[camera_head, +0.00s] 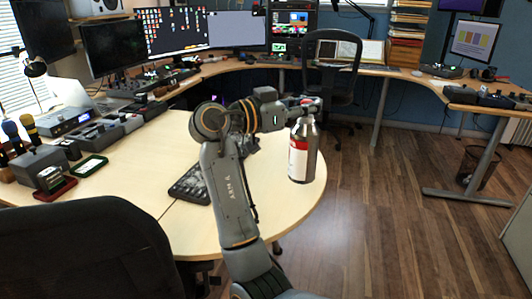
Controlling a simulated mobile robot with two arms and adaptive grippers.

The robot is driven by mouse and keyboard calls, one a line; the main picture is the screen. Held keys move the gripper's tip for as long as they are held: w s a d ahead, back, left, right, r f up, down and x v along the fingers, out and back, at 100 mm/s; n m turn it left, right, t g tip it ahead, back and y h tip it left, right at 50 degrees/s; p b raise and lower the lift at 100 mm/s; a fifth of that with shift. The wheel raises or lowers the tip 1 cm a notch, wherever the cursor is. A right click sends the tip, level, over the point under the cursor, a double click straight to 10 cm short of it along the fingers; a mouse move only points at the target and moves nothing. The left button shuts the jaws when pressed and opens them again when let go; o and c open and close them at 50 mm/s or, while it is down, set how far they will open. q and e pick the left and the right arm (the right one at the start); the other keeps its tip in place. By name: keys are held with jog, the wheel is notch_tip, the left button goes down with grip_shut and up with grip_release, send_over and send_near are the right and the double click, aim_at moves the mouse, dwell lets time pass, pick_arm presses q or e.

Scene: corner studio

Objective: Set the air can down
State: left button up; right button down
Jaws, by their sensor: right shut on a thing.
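The air can (304,151) is a silver-grey cylinder with a red and white label. It hangs upright at the right edge of the light wooden round-ended table. My right gripper (305,106) is shut on the top of the can. The arm reaches up from the bottom of the view and bends right. I cannot tell whether the can's base touches the table (290,208). My left gripper is not in view.
A dark keypad device (191,184) lies on the table left of my arm. Small boxes and trays (89,165) crowd the left side. A black chair (90,250) stands at front left, another (334,60) behind. The table's front right is bare.

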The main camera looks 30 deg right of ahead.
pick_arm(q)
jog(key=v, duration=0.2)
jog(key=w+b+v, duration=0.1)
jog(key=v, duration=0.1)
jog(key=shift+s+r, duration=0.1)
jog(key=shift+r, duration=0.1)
pick_arm(e)
jog(key=w+a+f, duration=0.3)
jog(key=w+f, duration=0.7)
jog(key=f, duration=0.1)
jog(key=shift+w+a+f, duration=0.2)
jog(key=shift+w+f, duration=0.1)
jog(key=shift+f, duration=0.1)
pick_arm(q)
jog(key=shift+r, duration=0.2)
pick_arm(e)
jog(key=c, duration=1.1)
grip_release()
jog(key=shift+c, duration=0.2)
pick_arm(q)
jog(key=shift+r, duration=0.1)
pick_arm(e)
jog(key=a, duration=0.7)
jog(key=shift+w+a, duration=0.25)
jog(key=shift+w, duration=0.05)
